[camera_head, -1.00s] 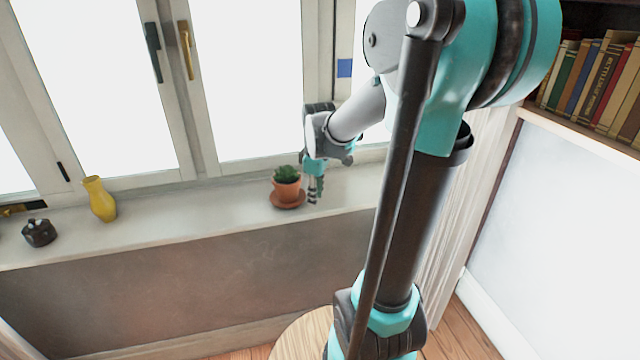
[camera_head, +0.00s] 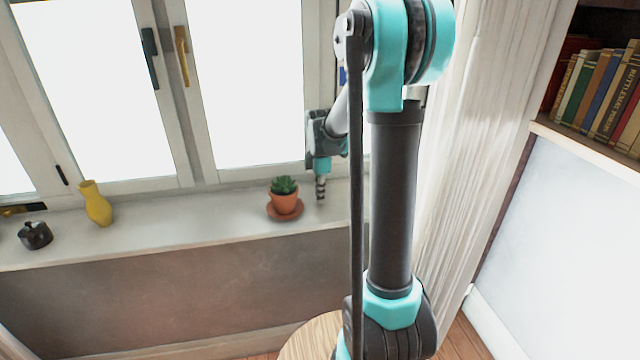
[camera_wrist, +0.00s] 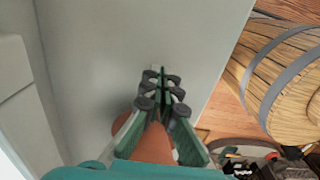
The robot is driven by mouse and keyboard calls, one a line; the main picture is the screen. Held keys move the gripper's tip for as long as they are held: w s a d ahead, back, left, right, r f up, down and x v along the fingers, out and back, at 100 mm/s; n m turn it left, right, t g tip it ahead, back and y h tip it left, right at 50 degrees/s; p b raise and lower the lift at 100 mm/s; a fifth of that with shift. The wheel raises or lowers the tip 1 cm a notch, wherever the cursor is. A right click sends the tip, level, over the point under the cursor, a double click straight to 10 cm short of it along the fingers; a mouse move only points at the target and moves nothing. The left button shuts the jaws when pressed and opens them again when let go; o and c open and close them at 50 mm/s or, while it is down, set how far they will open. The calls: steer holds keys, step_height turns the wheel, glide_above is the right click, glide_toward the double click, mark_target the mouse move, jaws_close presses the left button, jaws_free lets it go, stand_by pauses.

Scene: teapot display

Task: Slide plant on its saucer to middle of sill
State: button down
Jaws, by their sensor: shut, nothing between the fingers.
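The green succulent (camera_head: 284,185) stands upright in a terracotta pot (camera_head: 285,202) on a terracotta saucer (camera_head: 271,214). The saucer rests on the white window sill (camera_head: 180,225), towards its right part. My gripper (camera_head: 320,196) points down just right of the pot, with a narrow gap seen between them. Its fingers (camera_wrist: 161,92) are closed together and empty in the wrist view. Terracotta (camera_wrist: 153,146) shows there between and behind the fingers, partly covered by them; the plant's leaves are hidden. I cannot tell whether a finger touches the saucer.
A yellow vase (camera_head: 96,204) and a dark jar (camera_head: 36,235) stand on the left of the sill. The sill between vase and plant is clear. Windows with handles (camera_head: 182,55) rise behind. A wooden barrel (camera_wrist: 290,90) stands below the sill's front edge.

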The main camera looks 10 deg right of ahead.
mark_target(222, 220)
steer(key=shift+f, duration=0.9)
steer(key=a, duration=0.2)
steer(key=shift+a+r, duration=0.15)
steer(key=shift+a, duration=0.9)
steer(key=a, duration=2.7)
steer(key=shift+a, duration=0.2)
